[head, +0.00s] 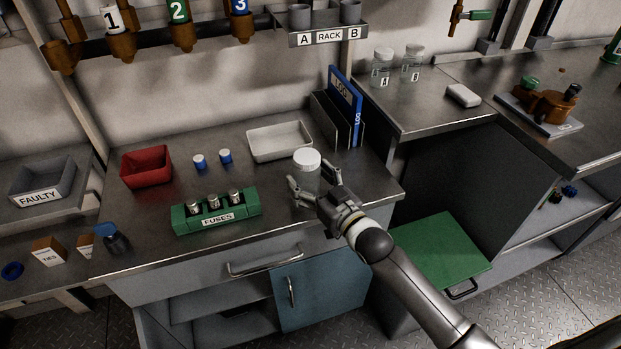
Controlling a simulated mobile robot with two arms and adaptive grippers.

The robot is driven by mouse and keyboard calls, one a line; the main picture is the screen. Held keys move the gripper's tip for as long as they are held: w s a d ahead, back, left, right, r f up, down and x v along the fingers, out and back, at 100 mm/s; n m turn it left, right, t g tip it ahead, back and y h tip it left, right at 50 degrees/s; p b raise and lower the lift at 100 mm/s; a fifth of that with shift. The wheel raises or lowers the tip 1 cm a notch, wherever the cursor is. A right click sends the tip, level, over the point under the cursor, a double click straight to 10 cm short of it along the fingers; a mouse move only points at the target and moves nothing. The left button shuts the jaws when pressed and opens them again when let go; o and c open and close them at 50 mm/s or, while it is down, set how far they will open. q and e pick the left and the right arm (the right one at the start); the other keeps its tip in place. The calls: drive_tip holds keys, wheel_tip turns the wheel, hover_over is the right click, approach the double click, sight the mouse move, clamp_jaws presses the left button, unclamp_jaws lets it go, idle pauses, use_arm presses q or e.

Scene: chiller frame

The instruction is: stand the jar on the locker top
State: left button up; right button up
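I cannot tell whether the fingers press on the glass, or whether the jar's base rests on the bench. The gripper hides part of the lower jar. No surface is marked as the locker top; a steel top (435,112) stands to the right of the bench. My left gripper is not in view.
Jars A (381,70) and B (412,66) and a white block (463,95) are on the right top. A blue log binder (345,100), white tray (280,141), red bin (146,167) and green fuse holder (216,212) are on the bench. A green panel (440,253) lies lower right.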

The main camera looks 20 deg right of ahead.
drive_tip(key=shift+r, duration=0.15)
drive_tip(key=v, duration=1.2)
drive_tip(key=s+d+f+m+g+h, duration=0.1)
drive_tip(key=d+f+g+h, duration=0.1)
drive_tip(key=f, duration=0.9)
drive_tip(key=s+d+f+g+h, duration=0.1)
drive_tip(key=s+d+f+g, duration=0.1)
drive_tip(key=f, duration=0.9)
drive_tip(key=s+d+f+g+h, duration=0.1)
drive_tip(key=s+f+g, duration=0.2)
drive_tip(key=s+f, duration=0.5)
drive_tip(key=s+d+f+g+h, duration=0.15)
drive_tip(key=s+f, duration=0.25)
drive_tip(key=f, duration=0.7)
drive_tip(key=s+a+f+g, duration=0.2)
drive_tip(key=s+f+g, duration=0.2)
drive_tip(key=s, duration=0.9)
drive_tip(key=s+a+f+g, duration=0.2)
drive_tip(key=s+f+g, duration=0.1)
drive_tip(key=s+f, duration=0.7)
drive_tip(key=s, duration=0.2)
drive_tip(key=shift+s+g, duration=0.35)
